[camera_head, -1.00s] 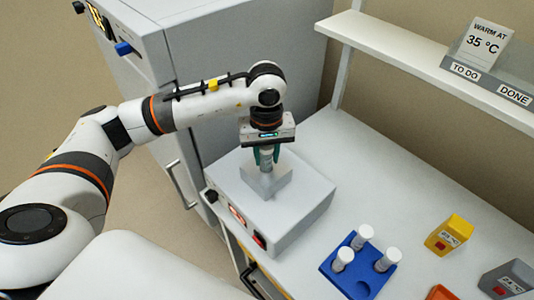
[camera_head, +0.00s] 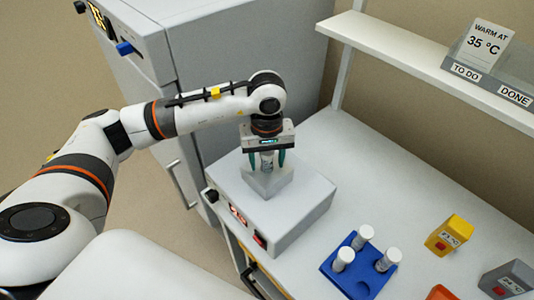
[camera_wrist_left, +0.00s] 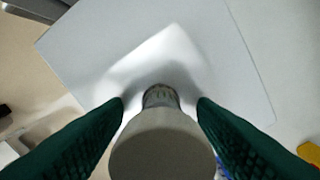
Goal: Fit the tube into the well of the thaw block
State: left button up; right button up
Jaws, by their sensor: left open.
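The tube (camera_head: 267,160) stands upright at the pale grey thaw block (camera_head: 266,185), which sits on a larger grey unit with a red display. Its lower end is out of sight, apparently inside the block's well; how deep I cannot tell. In the left wrist view, its wide cap (camera_wrist_left: 162,148) is close to the camera. My left gripper (camera_head: 267,163) is open above the block, its green fingers on either side of the tube. In the left wrist view, gaps show between the fingers and the tube's body. My right gripper is not in view.
Yellow (camera_head: 449,235), orange (camera_head: 440,293) and grey (camera_head: 507,280) labelled blocks stand to the right. A shelf (camera_head: 400,55) with a "WARM AT 35 °C" sign (camera_head: 486,42) runs above. A tall grey cabinet (camera_head: 240,80) stands behind the arm.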

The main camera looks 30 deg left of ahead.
pick_arm(q)
jog(key=shift+r+p, duration=0.25)
jog(key=shift+p, duration=0.05)
notch_tip(320, 180, up, 4)
jog(key=b, duration=0.2)
jog(key=shift+b, duration=0.3)
notch_tip(320, 180, up, 7)
jog(key=shift+f+b, duration=0.2)
jog(key=shift+b, duration=0.55)
jog(key=shift+r, duration=0.6)
jog(key=shift+f, duration=0.1)
